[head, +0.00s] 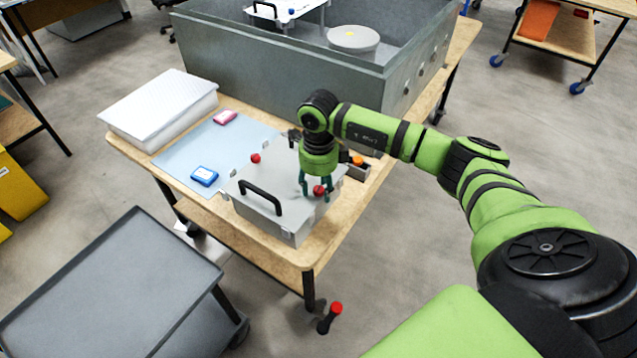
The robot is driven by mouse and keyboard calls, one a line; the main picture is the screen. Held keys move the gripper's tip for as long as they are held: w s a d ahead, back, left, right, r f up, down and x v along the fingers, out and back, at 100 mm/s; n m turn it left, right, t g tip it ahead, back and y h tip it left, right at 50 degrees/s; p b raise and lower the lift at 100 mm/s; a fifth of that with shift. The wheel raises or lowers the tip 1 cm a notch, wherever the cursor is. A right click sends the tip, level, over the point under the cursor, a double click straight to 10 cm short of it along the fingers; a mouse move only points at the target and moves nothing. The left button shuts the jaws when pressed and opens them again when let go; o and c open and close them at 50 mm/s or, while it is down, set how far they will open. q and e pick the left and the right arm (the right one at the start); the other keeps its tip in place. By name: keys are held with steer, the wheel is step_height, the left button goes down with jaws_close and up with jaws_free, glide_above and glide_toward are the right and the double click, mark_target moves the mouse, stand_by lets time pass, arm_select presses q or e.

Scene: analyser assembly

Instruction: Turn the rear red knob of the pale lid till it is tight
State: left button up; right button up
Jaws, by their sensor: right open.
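The pale grey lid (252,206), with a black bar handle (262,197), lies near the front corner of the wooden table. It has one red knob (255,158) at its far left part and another red knob (319,190) at its right part. My right gripper (316,192) points down over the lid at the right knob. Its fingers are spread, with the knob showing between them; whether they touch it I cannot tell. The far left knob stands clear of the gripper. Part of the lid behind the gripper is hidden. My left gripper is out of view.
A pale blue mat (190,150) holds a blue case (204,176) and a pink case (225,117). A white box (160,105) stands at the left. A large grey tub (270,65) fills the table's back. A small tray with an orange item (357,160) lies beside the gripper.

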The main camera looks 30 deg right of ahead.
jaws_close()
steer(key=shift+f+m+b, duration=0.1)
steer(key=shift+m+b, duration=0.5)
steer(key=shift+m, duration=0.7)
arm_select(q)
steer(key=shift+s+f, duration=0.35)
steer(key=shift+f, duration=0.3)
